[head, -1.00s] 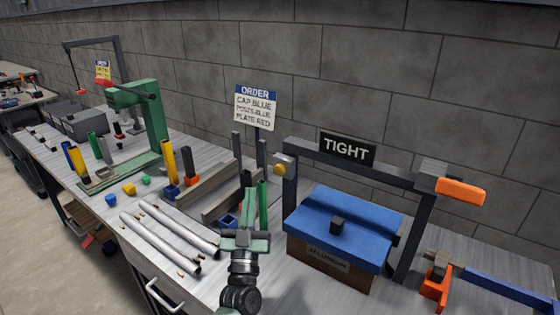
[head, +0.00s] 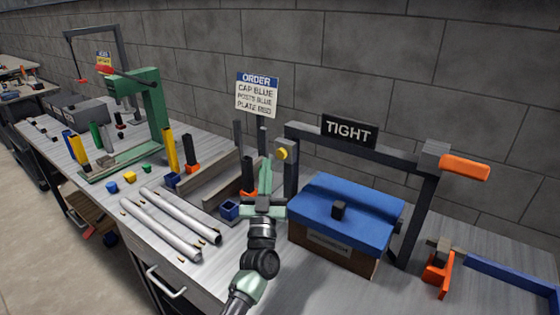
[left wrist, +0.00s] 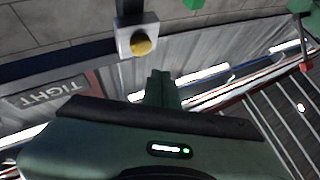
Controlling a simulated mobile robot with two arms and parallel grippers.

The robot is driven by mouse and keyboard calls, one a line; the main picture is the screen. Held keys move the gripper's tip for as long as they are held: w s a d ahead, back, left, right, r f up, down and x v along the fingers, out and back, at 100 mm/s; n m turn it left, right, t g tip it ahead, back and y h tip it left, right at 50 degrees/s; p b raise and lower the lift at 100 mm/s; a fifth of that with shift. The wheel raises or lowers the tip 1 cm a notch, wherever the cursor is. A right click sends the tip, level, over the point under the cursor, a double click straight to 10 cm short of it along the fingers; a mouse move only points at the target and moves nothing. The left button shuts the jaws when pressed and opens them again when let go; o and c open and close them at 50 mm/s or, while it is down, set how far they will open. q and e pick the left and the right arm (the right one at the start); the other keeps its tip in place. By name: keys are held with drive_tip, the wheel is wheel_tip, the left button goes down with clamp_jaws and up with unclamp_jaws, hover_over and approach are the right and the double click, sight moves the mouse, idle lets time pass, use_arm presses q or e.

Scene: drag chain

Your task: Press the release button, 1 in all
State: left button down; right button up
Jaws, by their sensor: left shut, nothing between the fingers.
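The release button appears to be the yellow round knob (head: 282,153) on a grey block at the left upright of the TIGHT frame. It also shows in the left wrist view as a yellow disc (left wrist: 141,46) on a pale square housing. My left gripper (head: 266,165) is shut and empty, its fingers pointing up just left of and a little below the knob. In the left wrist view its closed fingertips (left wrist: 160,75) lie just below the disc, with a gap in the picture. Contact does not show. My right gripper is not in view.
A blue-topped box (head: 345,215) stands under the grey frame with the TIGHT sign (head: 348,131). An order sign (head: 257,94) stands behind. Grey rails (head: 215,185), a blue square holder (head: 229,209) and white tubes (head: 160,228) lie to the left. An orange handle (head: 464,167) sticks out right.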

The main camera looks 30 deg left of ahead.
sight(281, 154)
use_arm(q)
drive_tip(key=shift+w+d+b, duration=0.1)
drive_tip(key=shift+w+b, duration=0.2)
drive_tip(key=shift+w, duration=0.85)
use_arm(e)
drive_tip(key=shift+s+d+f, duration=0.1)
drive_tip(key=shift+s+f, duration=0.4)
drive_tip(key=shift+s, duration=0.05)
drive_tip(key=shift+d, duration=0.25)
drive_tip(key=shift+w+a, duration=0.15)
use_arm(q)
drive_tip(key=shift+w, duration=0.1)
drive_tip(key=shift+w, duration=0.3)
